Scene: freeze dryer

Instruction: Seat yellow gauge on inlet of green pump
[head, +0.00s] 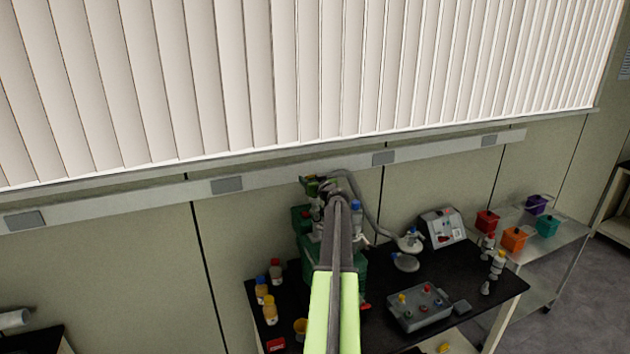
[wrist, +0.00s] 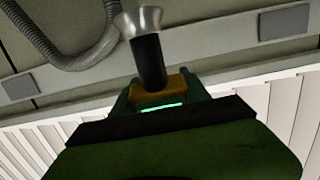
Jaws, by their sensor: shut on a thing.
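The yellow gauge has a yellow body (wrist: 178,84), a black stem and a flared silver flange. It shows in the wrist view, which is upside down, so the flange end points downward in the room. My gripper (wrist: 158,97) is shut on the yellow body; a green light glows there. In the head view, my gripper (head: 322,187) is small and dark at the far end of my arm, above the green pump (head: 303,218). My arm hides much of the pump, and its inlet cannot be made out. The flange looks free in the wrist view.
A grey hose (head: 368,213) runs from behind my gripper down to the right; a hose (wrist: 66,62) also shows in the wrist view. The black table (head: 465,268) holds bottles (head: 270,310), a grey control box (head: 420,306) and a white instrument (head: 442,228). The wall is close behind.

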